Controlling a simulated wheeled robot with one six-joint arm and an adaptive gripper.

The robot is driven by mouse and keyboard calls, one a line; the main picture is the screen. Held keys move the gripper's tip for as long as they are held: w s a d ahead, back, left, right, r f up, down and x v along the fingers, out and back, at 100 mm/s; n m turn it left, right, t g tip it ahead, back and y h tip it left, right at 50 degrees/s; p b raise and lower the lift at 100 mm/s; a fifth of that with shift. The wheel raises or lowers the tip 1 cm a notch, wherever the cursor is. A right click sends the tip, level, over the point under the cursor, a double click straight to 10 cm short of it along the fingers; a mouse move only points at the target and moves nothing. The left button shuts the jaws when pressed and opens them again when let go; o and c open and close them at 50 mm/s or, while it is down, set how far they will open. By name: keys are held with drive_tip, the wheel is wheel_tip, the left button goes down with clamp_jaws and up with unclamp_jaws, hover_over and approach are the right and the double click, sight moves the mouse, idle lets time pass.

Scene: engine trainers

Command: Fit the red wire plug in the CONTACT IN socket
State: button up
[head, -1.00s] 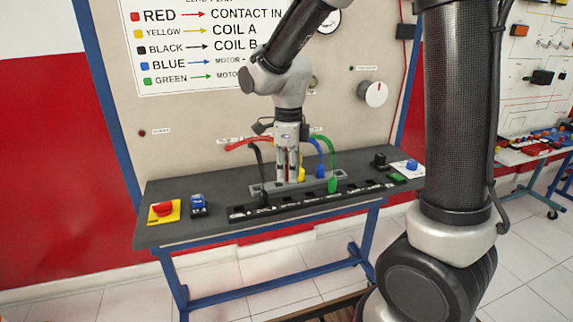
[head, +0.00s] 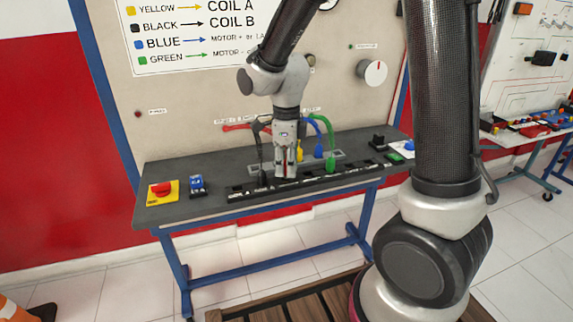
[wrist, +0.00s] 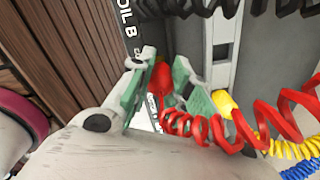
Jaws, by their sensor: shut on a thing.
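My gripper (head: 285,172) is shut on the red wire plug (wrist: 160,82), which sits between the green-padded fingers in the wrist view (wrist: 163,90). A coiled red wire (wrist: 215,128) runs from it to the right. The plug is at the black socket strip (head: 240,195), near its middle. The fingers hide the plug's tip, so I cannot tell whether it is in a socket. A "COIL B" label (wrist: 129,20) shows on the strip in the wrist view. Another label under the gripper is mostly hidden. I cannot read CONTACT IN on the strip.
Black (head: 263,178) and green (head: 330,164) plugs stand at the strip on either side of my gripper. Yellow (head: 299,152) and blue (head: 318,151) plugs stand in the grey holder (head: 341,154) behind.

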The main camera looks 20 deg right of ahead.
drive_tip(key=shift+f, duration=0.85)
idle(0.5)
drive_tip(key=o, duration=0.6)
drive_tip(key=shift+r, duration=2.75)
drive_tip(key=shift+r, duration=1.1)
drive_tip(key=o, duration=0.6)
